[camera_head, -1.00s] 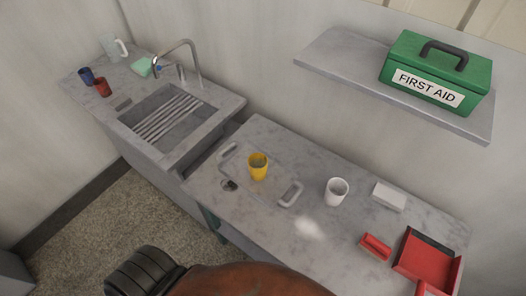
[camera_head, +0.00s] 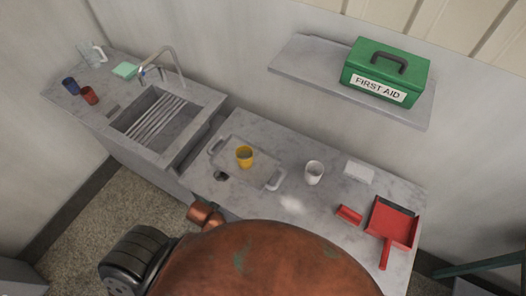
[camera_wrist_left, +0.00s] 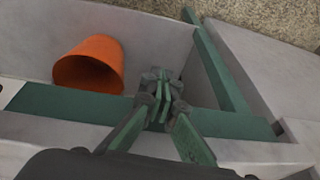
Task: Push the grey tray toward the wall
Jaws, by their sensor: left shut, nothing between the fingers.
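The grey tray (camera_head: 262,173) lies on the grey counter in the head view, with a raised handle at each end. In the head view my orange arm covers the bottom middle and the left gripper cannot be made out. My right gripper is in neither view.
A white cup (camera_head: 314,172) stands right of the tray. Beyond are a white block (camera_head: 359,172), a red brush (camera_head: 349,215) and a red dustpan (camera_head: 393,226). The sink (camera_head: 168,118) is left; a shelf holds the first aid box (camera_head: 386,72). An orange bucket (camera_wrist_left: 90,64) lies in the wrist view.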

